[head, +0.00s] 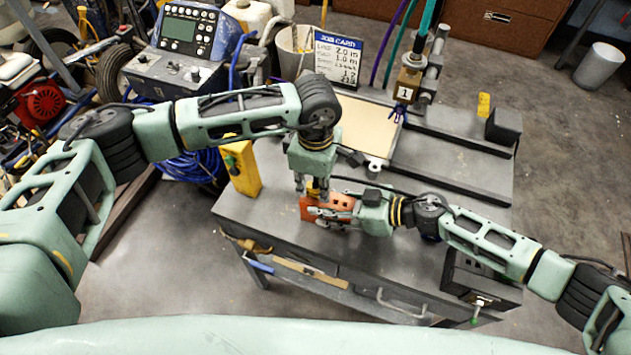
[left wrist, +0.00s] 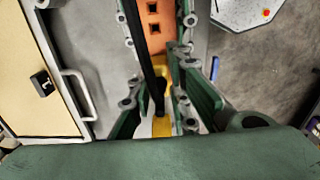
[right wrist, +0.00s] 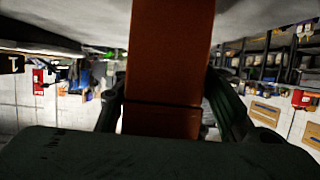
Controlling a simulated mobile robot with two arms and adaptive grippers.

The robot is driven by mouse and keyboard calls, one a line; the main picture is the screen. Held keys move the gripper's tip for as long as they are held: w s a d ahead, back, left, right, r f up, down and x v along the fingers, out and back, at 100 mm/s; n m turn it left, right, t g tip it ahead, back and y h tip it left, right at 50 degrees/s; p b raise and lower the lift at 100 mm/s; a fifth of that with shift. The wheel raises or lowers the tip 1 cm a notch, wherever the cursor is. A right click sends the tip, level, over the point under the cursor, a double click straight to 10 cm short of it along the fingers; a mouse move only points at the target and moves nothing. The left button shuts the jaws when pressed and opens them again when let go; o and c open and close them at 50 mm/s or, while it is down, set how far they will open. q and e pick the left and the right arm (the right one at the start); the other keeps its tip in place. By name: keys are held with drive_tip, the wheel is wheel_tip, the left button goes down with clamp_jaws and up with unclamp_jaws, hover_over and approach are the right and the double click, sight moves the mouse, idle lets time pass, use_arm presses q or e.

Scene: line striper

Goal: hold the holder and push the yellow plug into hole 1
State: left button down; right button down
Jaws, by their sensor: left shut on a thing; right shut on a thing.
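The orange holder (head: 313,207) is above the bench's front part, held from the right by my right gripper (head: 328,212), which is shut on it. The holder fills the middle of the right wrist view (right wrist: 168,60). In the left wrist view the holder (left wrist: 153,45) shows square holes in its face. My left gripper (head: 311,190) points down at the holder's top and is shut on the yellow plug (left wrist: 162,126). The plug sits at the near end of the holder in that view. The fingers and a dark strip hide the plug's tip; I cannot tell how deep it sits.
The grey bench (head: 285,255) has free room around the holder. A yellow box (head: 241,167) stands at its left edge. Behind are a tan panel (head: 366,135) and a block tagged 1 (head: 404,92). A small yellow piece (head: 484,105) and a black block (head: 504,125) stand back right.

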use_arm(q)
drive_tip(key=shift+f, duration=0.35)
drive_tip(key=c, duration=1.6)
unclamp_jaws()
drive_tip(key=shift+o, duration=0.2)
drive_tip(key=o, duration=0.3)
drive_tip(key=shift+r, duration=0.15)
drive_tip(key=shift+r, duration=3.35)
use_arm(e)
drive_tip(key=c, duration=1)
unclamp_jaws()
